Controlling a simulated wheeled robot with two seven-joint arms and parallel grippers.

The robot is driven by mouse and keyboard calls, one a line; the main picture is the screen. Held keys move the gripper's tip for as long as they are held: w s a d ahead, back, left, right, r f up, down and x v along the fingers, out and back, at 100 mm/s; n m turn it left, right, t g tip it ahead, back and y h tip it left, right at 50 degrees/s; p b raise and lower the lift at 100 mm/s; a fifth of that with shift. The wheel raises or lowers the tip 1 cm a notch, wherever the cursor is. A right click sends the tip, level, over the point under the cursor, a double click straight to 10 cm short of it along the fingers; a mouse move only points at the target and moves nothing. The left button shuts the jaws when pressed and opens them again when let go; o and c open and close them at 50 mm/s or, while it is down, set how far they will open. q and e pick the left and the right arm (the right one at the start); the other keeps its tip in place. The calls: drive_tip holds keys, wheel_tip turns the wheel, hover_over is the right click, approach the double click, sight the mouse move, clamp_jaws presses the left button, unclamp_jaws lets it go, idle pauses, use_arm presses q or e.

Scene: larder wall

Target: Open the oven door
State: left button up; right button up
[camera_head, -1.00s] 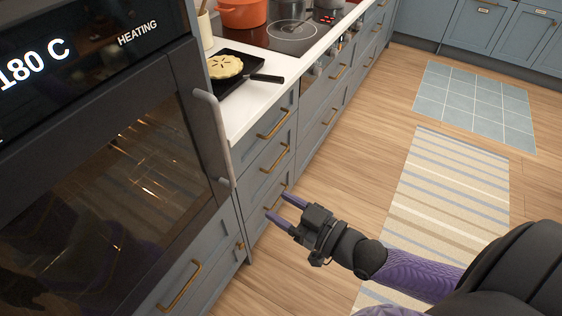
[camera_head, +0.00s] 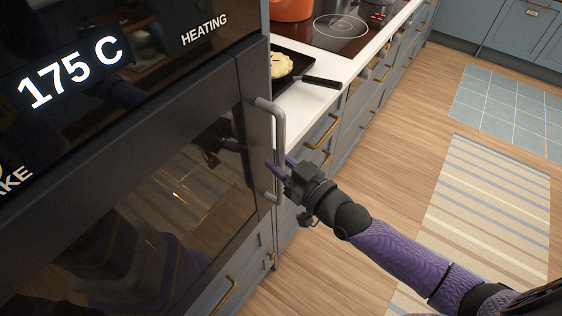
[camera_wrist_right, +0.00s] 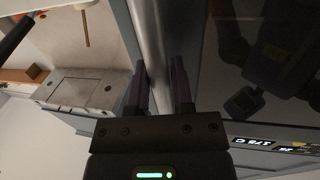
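The oven door (camera_head: 165,190) is a dark glass panel in a black frame on the left of the head view, and it looks closed. Its grey upright bar handle (camera_head: 279,130) runs along the door's right edge; it also shows in the right wrist view (camera_wrist_right: 150,35). My right gripper (camera_head: 280,165) is at the lower part of the handle, with its purple fingers spread. In the right wrist view its fingers (camera_wrist_right: 160,85) lie either side of the bar. Whether they touch it is unclear. My left gripper is not in view.
The oven display (camera_head: 75,72) reads 175 C and HEATING. Right of the oven, a white counter (camera_head: 300,108) holds a black pan (camera_head: 320,82) with a pie (camera_head: 281,64). Drawers with brass handles are below. Wooden floor and a striped rug (camera_head: 490,200) lie open at right.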

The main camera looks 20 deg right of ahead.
clamp_jaws()
idle(1.1)
